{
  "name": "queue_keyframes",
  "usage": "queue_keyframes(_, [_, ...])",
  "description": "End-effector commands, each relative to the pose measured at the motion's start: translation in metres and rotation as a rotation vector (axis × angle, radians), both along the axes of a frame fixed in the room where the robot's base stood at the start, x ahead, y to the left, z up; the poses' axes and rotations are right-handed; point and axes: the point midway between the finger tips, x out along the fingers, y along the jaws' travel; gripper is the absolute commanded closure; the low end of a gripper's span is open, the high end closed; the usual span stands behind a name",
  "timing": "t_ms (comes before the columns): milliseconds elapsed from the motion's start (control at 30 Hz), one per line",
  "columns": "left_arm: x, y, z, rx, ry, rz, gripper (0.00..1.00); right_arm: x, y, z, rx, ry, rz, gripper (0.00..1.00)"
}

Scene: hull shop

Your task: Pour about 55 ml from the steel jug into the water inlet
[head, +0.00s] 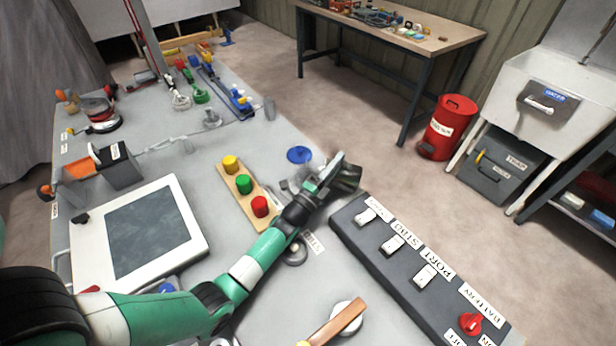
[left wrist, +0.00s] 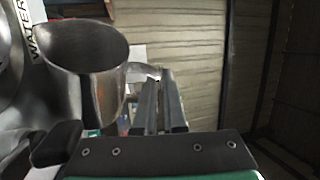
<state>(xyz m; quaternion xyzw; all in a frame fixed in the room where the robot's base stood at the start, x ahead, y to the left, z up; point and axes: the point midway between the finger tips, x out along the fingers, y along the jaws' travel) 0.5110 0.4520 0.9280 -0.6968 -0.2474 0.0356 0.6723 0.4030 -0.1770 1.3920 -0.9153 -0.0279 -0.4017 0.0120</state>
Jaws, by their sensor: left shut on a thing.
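My left gripper (head: 328,178) is shut on the handle of the steel jug (head: 347,180) and holds it above the bench's right edge. A round metal fitting (head: 294,253), apparently the water inlet, sits in the bench beside a small white label (head: 313,243), below my left arm. A WATER label (left wrist: 38,40) shows at the left wrist view's left edge. My right gripper is not in view.
A dark switch panel (head: 395,255) lies right of the arm. A wooden strip with yellow, green and red buttons (head: 244,185) lies left. A blue disc (head: 299,154) lies behind the gripper. Floor is open beyond the bench.

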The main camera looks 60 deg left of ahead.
Motion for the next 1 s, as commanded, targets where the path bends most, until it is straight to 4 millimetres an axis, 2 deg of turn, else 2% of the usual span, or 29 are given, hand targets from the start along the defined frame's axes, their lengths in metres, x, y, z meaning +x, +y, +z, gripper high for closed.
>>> queue_keyframes(33, [-0.008,0.013,0.001,-0.295,-0.136,-0.019,1.0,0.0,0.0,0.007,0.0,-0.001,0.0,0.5])
queue_keyframes(67, [-0.007,0.013,0.002,-0.29,-0.127,-0.017,1.0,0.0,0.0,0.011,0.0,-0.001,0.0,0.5])
queue_keyframes(367, [0.013,-0.007,0.023,-0.139,0.053,-0.005,1.0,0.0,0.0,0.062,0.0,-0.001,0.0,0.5])
queue_keyframes(400, [0.017,-0.012,0.01,-0.121,0.071,-0.012,1.0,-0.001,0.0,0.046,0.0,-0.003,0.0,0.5])
queue_keyframes(600, [0.038,-0.038,0.008,-0.028,0.173,-0.045,1.0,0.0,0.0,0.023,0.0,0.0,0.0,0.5])
queue_keyframes(633, [0.041,-0.041,0.011,0.003,0.209,-0.044,1.0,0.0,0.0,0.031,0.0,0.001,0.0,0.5])
queue_keyframes(700, [0.048,-0.048,0.005,0.073,0.289,-0.043,1.0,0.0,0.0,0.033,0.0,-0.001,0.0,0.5])
queue_keyframes(767, [0.055,-0.055,0.019,0.146,0.368,-0.041,1.0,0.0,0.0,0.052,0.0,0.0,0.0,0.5])
queue_keyframes(1000, [0.069,-0.068,0.023,0.351,0.602,-0.013,1.0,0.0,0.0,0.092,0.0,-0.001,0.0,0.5])
